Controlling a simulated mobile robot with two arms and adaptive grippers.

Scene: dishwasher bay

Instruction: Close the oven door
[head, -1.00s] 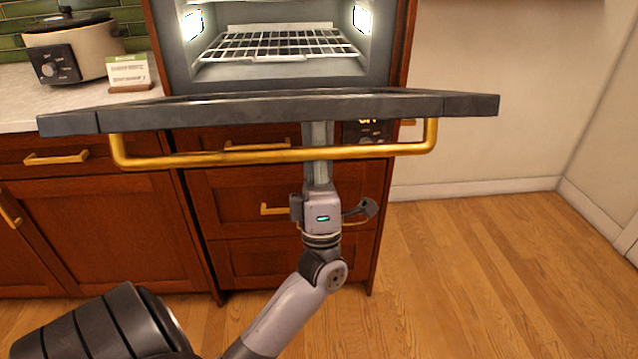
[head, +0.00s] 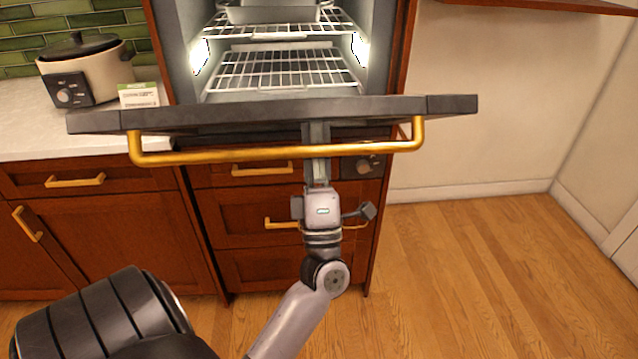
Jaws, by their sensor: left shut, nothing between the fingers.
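The oven door (head: 270,112) hangs open at the front of the oven, seen nearly edge-on as a dark slab. Its gold bar handle (head: 270,154) runs along the near side. The oven interior (head: 280,90) shows lit wire racks, with a metal pan (head: 275,13) on the upper one. My left gripper (head: 317,150) is shut and empty. My right gripper is not in view.
Wooden drawers (head: 240,205) with gold pulls stand below and behind the door. A counter (head: 60,135) at left holds a slow cooker (head: 85,70) and a small card (head: 139,95). Bare wood floor (head: 480,270) lies at right.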

